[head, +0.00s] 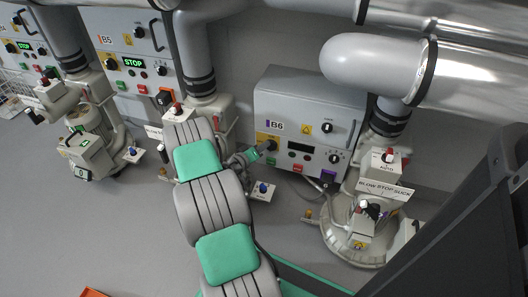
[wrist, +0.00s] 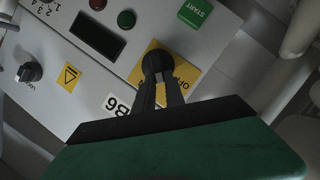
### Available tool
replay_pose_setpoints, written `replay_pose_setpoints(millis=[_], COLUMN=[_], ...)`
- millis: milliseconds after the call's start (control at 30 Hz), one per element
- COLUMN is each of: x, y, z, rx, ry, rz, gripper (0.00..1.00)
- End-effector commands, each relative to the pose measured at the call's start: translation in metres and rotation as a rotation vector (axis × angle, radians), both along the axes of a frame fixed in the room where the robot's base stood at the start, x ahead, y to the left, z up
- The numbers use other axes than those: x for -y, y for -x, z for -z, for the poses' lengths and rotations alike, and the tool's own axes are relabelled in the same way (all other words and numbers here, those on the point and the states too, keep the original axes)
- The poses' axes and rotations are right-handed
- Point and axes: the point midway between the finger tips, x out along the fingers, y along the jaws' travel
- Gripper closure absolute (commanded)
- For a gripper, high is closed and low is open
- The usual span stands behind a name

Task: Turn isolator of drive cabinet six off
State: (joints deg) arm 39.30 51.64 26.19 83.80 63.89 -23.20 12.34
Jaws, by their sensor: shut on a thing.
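Drive cabinet six is the light grey box marked B6 (head: 277,126) in the head view; its panel also shows tilted in the wrist view (wrist: 45,110). Its isolator is a round black knob (wrist: 158,63) on a yellow plate (wrist: 188,72) with lettering that seems to include OFF. My gripper (wrist: 160,88) is shut on the knob, its two dark fingers meeting around it from below in the wrist view. In the head view my gripper (head: 262,148) reaches the cabinet's lower left, and the knob is mostly hidden. The cabinet's display (head: 300,147) is dark. The knob's exact angle is unclear.
Cabinet B5 (head: 132,63), with a lit STOP display, stands to the left. Large grey and silver pipes (head: 370,60) run overhead. A blower base with a BLOW STOP SUCK plate (head: 384,188) stands at right. A small blue-knobbed box (head: 262,190) is close below my gripper.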

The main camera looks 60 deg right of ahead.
Motion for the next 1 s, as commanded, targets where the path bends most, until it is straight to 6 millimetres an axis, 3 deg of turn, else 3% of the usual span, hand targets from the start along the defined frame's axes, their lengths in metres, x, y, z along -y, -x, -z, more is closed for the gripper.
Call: replay_pose_setpoints(millis=[400,967,1000], x=[-0.0001,0.0002,0.0002], y=[-0.0049,-0.0056,-0.0056], z=[0.006,0.0044,0.0044], rx=[-0.199,-0.226,-0.226], ry=[0.033,0.039,0.039], rz=[-0.002,-0.002,-0.002], gripper=[1.0,1.0,0.82])
